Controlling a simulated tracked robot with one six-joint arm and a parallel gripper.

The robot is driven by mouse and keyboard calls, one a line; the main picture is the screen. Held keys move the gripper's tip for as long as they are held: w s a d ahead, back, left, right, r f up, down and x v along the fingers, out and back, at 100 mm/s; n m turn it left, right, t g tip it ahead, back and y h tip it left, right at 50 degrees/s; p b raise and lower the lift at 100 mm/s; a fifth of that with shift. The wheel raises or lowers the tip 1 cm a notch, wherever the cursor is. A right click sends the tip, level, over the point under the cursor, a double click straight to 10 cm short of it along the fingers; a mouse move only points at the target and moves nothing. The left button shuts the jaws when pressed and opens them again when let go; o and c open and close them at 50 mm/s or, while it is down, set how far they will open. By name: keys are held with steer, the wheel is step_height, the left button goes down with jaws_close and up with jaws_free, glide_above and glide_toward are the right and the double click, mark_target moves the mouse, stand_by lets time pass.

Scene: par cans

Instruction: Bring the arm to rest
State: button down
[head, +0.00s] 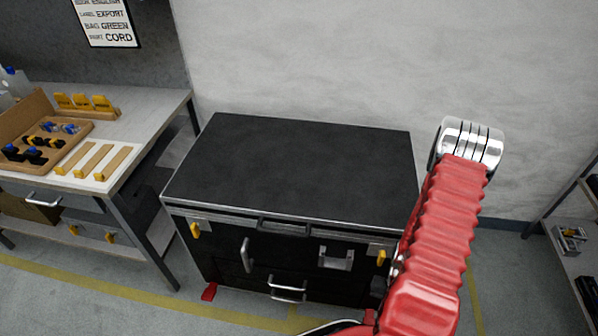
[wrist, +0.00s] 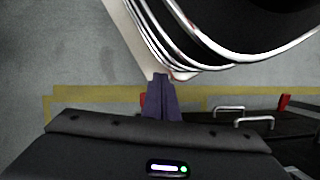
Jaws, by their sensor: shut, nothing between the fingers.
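My arm shows in the head view as a red ribbed link with a chrome joint at its upper end, raised at the right in front of the black case (head: 290,165). My gripper is not clearly visible in the head view. In the wrist view my gripper (wrist: 161,77) points away from the camera, its two dark fingers together with nothing between them. A dark curved body with chrome rings hangs close above the fingertips there; I cannot tell whether they touch.
A workbench (head: 150,108) at left carries a wooden tray (head: 83,133), yellow-tipped strips and yellow tags. The case front has metal handles (head: 288,289) and yellow latches. A shelf (head: 570,235) stands at the far right. Yellow lines mark the grey floor.

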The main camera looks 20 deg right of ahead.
steer(key=w+a+r+n+h, duration=0.1)
steer(key=w+a+r, duration=0.15)
steer(key=r, duration=0.65)
steer(key=w+a+r, duration=0.1)
steer(key=w+r, duration=0.3)
steer(key=r, duration=0.5)
steer(key=w+a+r+n+h, duration=0.1)
steer(key=w+a+r, duration=0.15)
steer(key=r, duration=0.65)
steer(key=a+r+n+t, duration=0.1)
steer(key=a+r+t, duration=0.1)
steer(key=a+r, duration=0.3)
steer(key=a+r+n+t, duration=0.2)
steer(key=a+r, duration=0.4)
steer(key=r, duration=0.6)
steer(key=a+r+n+t, duration=0.2)
steer(key=a+r+t, duration=0.2)
steer(key=r, duration=0.5)
steer(key=shift+s+a+r+h, duration=0.35)
steer(key=shift+s+a+h, duration=0.1)
steer(key=shift+a, duration=0.4)
